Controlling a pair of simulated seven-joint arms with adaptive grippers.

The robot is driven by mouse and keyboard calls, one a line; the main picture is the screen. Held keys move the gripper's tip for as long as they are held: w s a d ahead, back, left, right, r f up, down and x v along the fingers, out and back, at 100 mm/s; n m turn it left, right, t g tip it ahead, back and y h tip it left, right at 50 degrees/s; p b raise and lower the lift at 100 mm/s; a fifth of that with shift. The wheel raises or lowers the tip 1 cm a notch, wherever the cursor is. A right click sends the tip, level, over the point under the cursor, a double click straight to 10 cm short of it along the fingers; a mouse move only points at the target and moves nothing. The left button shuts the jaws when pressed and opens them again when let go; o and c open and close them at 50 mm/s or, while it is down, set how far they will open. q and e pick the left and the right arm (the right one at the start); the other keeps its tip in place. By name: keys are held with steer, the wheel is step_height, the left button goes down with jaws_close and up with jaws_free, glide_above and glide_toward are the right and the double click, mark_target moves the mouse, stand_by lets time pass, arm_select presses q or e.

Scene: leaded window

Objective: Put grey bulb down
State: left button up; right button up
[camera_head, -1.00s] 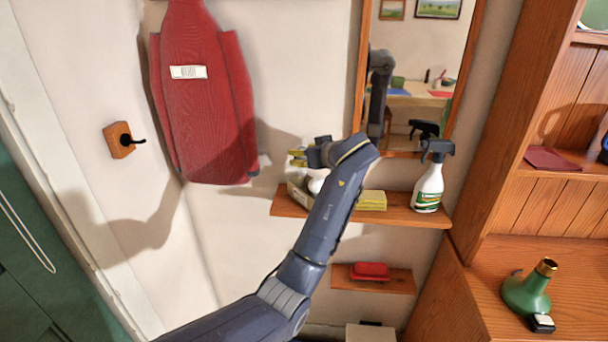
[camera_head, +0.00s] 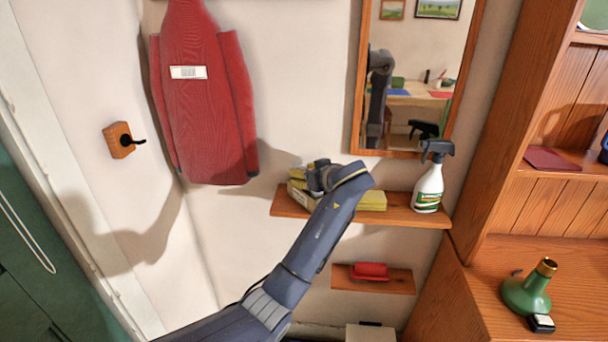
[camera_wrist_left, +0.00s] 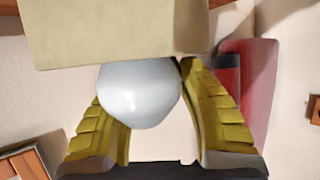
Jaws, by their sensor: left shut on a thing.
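The grey bulb (camera_wrist_left: 140,92) is pale and rounded in the left wrist view, between the yellow fingers of my left gripper (camera_wrist_left: 160,115). The gripper is shut on it. The bulb's far end is hidden behind a beige box (camera_wrist_left: 120,28), and I cannot tell whether the two touch. In the head view my left gripper (camera_head: 312,178) is at the left part of the wooden upper shelf (camera_head: 400,214), beside the box (camera_head: 298,196). The bulb is hidden there by my arm and gripper. My right gripper is not in view.
On the shelf are a yellow block (camera_head: 374,201) and a spray bottle (camera_head: 429,188). A mirror (camera_head: 415,75) hangs above, and a lower shelf (camera_head: 390,285) holds a red item (camera_head: 370,271). A red ironing-board-like object (camera_head: 200,100) hangs left. A green lamp base (camera_head: 528,292) stands right.

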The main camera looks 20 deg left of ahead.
arm_select(q)
steer(key=shift+f, duration=0.15)
steer(key=o, duration=1)
steer(key=shift+o, duration=0.2)
steer(key=shift+r, duration=0.25)
steer(key=shift+v, duration=3.7)
